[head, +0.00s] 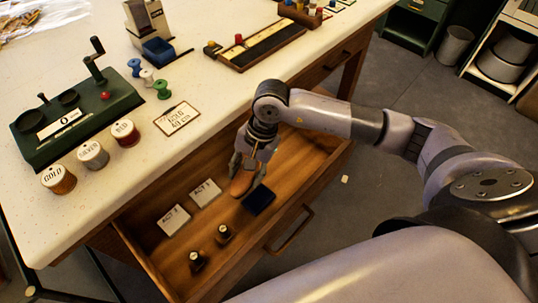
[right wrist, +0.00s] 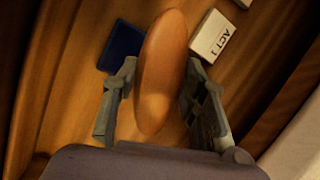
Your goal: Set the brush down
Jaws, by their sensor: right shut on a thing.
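The brush (head: 243,184) shows as a smooth brown oval back; its bristles are hidden. My right gripper (head: 248,173) is shut on the brush, with a finger on each side of it, over the open wooden drawer (head: 288,160). In the right wrist view the brush (right wrist: 163,75) stands lengthwise between the two fingers (right wrist: 160,88). Whether its underside touches the drawer floor I cannot tell. My left gripper is out of view.
The drawer holds a dark blue block (head: 259,200), the ACT 1 card (head: 206,192), the ACT 2 card (head: 174,220) and two small dark bottles (head: 223,234). The tabletop (head: 205,90) above holds spools and a green device (head: 75,125). Drawer floor beyond the gripper is clear.

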